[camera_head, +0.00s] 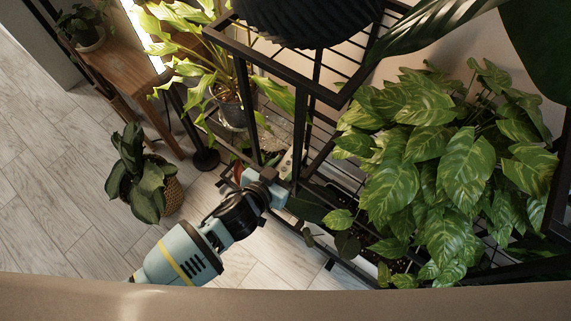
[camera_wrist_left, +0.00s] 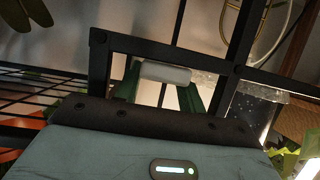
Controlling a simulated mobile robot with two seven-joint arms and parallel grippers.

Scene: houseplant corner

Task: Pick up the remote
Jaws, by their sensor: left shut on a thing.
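The remote (camera_head: 286,161) is a small pale bar with dark spots, partly hidden by my gripper and the black plant stand. In the left wrist view, a pale grey rounded end (camera_wrist_left: 163,73), which looks like the remote, lies between the fingers. My left gripper (camera_head: 279,170) reaches in from the lower left beside a stand post and is shut on the remote. The fingers show as dark green strips in the wrist view (camera_wrist_left: 160,88). I cannot tell whether the remote touches a shelf. My right gripper is in neither view.
The black metal stand (camera_head: 258,112) has posts and wire shelves close around the gripper. A large variegated plant (camera_head: 430,165) fills its right side. A potted plant (camera_head: 230,105) stands behind, and another in a woven basket (camera_head: 171,193) on the left. Tiled floor (camera_head: 60,190) is clear at left.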

